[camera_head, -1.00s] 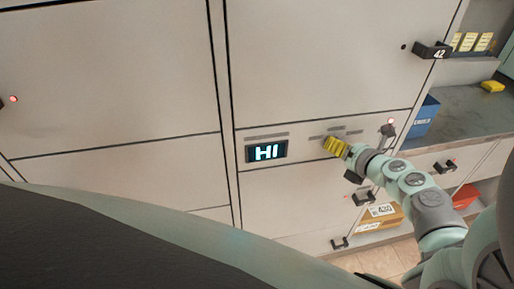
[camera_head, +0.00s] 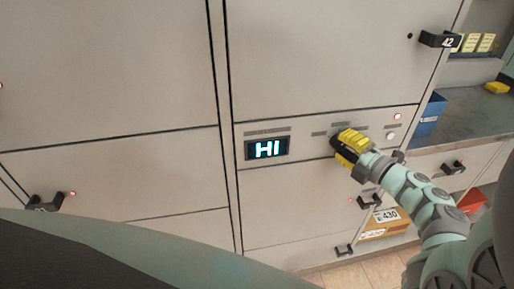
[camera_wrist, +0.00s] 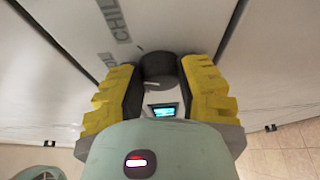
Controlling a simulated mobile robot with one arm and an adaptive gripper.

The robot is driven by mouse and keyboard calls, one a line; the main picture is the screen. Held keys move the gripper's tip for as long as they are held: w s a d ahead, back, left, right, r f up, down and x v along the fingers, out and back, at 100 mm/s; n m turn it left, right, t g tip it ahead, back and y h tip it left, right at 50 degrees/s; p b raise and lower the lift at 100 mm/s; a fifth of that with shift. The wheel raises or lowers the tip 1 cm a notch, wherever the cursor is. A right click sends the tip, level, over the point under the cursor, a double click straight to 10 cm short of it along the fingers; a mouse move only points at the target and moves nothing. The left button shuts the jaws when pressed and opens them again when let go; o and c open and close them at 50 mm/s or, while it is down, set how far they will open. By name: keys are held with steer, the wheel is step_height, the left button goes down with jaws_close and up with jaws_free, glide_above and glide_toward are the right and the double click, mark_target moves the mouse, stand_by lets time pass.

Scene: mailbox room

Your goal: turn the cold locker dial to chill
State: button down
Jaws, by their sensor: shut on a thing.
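My gripper (camera_head: 346,145), with yellow fingers, is at the panel to the right of the display. In the wrist view my gripper (camera_wrist: 160,95) has its two yellow fingers on either side of a dark round dial (camera_wrist: 158,68), shut on it. The label "CHILL" (camera_wrist: 116,20) shows on the panel near the dial. The dial is mostly hidden by my gripper in the head view, and its pointer setting cannot be told.
A white round button (camera_head: 390,136) and a red light (camera_head: 398,117) sit right of my gripper. Black handles, one marked 42 (camera_head: 440,40), stick out from doors. A counter (camera_head: 465,105) with a blue bin (camera_head: 430,117) is at right. A labelled box (camera_head: 385,222) sits low.

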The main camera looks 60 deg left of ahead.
steer(key=m+y, duration=0.1)
steer(key=m, duration=0.3)
steer(key=shift+f, duration=0.2)
steer(key=shift+f+m+t+y, duration=0.15)
steer(key=shift+m+t+y, duration=0.45)
steer(key=shift+m, duration=0.9)
steer(key=c, duration=0.5)
jaws_free()
steer(key=shift+a, duration=0.1)
steer(key=shift+s, duration=0.1)
steer(key=d+f, duration=0.2)
steer(key=d, duration=1)
steer(key=shift+s, duration=0.25)
